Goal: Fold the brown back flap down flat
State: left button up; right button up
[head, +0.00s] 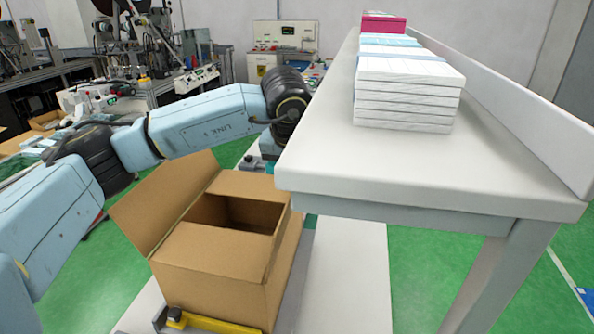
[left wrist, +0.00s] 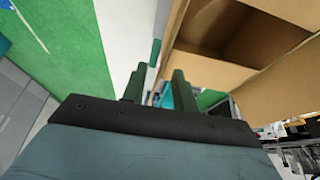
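The open brown cardboard box (head: 215,285) stands at lower centre in the head view. Its back flap (head: 246,186) appears to lie roughly level at the far end of the opening. The front flap (head: 215,250) lies flat, and the left flap (head: 165,203) stands up, leaning outward. The box also shows at upper right in the left wrist view (left wrist: 283,82). My left gripper (left wrist: 156,82) has its two dark fingers apart, with nothing seen held between them, close to the box. In the head view its fingers are hidden behind the table corner. My right gripper is not in view.
A white table (head: 400,165) fills the right, its corner close to my left wrist. A stack of white packs (head: 405,95) and a pink box (head: 383,23) stand on it. A yellow-edged fixture (head: 215,325) sits at the box's front. Pale surface right of the box is clear.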

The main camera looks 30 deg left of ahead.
pick_arm(q)
jog(key=shift+f, duration=0.15)
grip_shut()
jog(key=shift+f, duration=0.1)
dwell(1.4)
